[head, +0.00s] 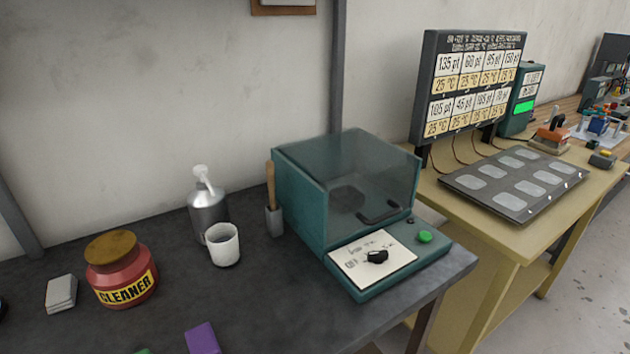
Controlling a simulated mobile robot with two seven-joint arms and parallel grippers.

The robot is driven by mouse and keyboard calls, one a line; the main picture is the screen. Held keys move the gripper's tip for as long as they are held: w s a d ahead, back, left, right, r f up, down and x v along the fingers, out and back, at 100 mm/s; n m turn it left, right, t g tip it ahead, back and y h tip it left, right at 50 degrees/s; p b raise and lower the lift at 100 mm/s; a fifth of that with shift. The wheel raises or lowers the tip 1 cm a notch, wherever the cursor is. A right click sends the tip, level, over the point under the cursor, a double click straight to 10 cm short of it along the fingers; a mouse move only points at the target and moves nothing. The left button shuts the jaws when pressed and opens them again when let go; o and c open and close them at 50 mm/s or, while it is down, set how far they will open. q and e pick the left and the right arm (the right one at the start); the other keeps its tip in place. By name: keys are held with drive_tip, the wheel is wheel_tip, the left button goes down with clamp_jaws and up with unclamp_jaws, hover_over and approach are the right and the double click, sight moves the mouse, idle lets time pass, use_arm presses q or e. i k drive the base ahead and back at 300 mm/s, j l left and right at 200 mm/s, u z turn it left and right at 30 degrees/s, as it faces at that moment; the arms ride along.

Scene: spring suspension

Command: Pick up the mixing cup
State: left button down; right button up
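A white cup (224,247), which looks like the mixing cup, stands upright on the dark table (270,325). Neither of my grippers is in the head view.
A red cleaner jar (122,278) and a pale block (61,293) stand left of the cup. A holder with a wooden handle (272,205) and a teal machine with a clear lid (350,200) stand right. A purple item (202,339) lies in front.

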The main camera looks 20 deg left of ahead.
sight(222, 239)
drive_tip(key=u, duration=1.3)
